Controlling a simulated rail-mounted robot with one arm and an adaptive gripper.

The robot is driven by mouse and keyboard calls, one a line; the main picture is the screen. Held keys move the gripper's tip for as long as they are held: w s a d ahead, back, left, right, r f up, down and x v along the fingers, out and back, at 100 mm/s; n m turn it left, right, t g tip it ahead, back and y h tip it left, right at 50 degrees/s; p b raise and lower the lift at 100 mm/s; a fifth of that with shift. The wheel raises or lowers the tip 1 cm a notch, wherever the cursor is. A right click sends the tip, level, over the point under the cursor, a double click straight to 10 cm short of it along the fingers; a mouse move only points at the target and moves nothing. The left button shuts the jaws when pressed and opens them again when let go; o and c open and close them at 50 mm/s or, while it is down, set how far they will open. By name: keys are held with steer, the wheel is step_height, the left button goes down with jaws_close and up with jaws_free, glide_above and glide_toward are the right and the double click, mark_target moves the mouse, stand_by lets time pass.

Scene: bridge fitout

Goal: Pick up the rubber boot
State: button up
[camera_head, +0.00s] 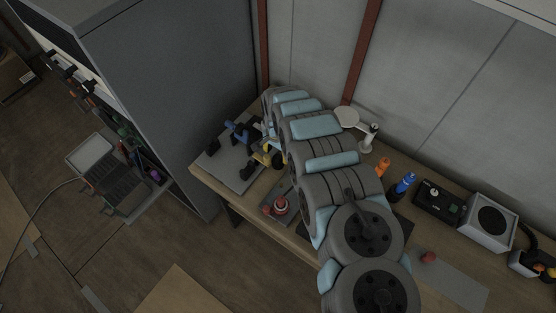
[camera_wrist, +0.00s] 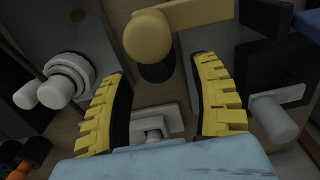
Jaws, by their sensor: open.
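I cannot surely tell which object is the rubber boot. In the wrist view, a mustard-yellow rounded piece with a flat arm (camera_wrist: 148,36) lies just beyond my fingertips, above a short dark round part (camera_wrist: 157,72). My gripper (camera_wrist: 163,70) is open, its two yellow ridged fingers spread, with nothing held between them. A small pale block-shaped fitting (camera_wrist: 150,122) shows low between the fingers. In the head view my arm reaches down over the bench, and my gripper (camera_head: 268,150) is partly hidden beside several blue, black and yellow items.
A blue and black item (camera_head: 238,131) stands on a grey plate at the bench's left end. A red and white round fitting (camera_head: 281,206) stands at the front edge. Blue (camera_head: 403,186) and orange (camera_head: 383,167) items stand right of my arm. A tall grey cabinet (camera_head: 180,80) bounds the left.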

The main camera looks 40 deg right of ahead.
mark_target(278, 157)
steer(key=shift+s+f, duration=0.2)
steer(key=shift+f, duration=2.1)
steer(key=shift+c, duration=0.3)
steer(key=c, duration=0.8)
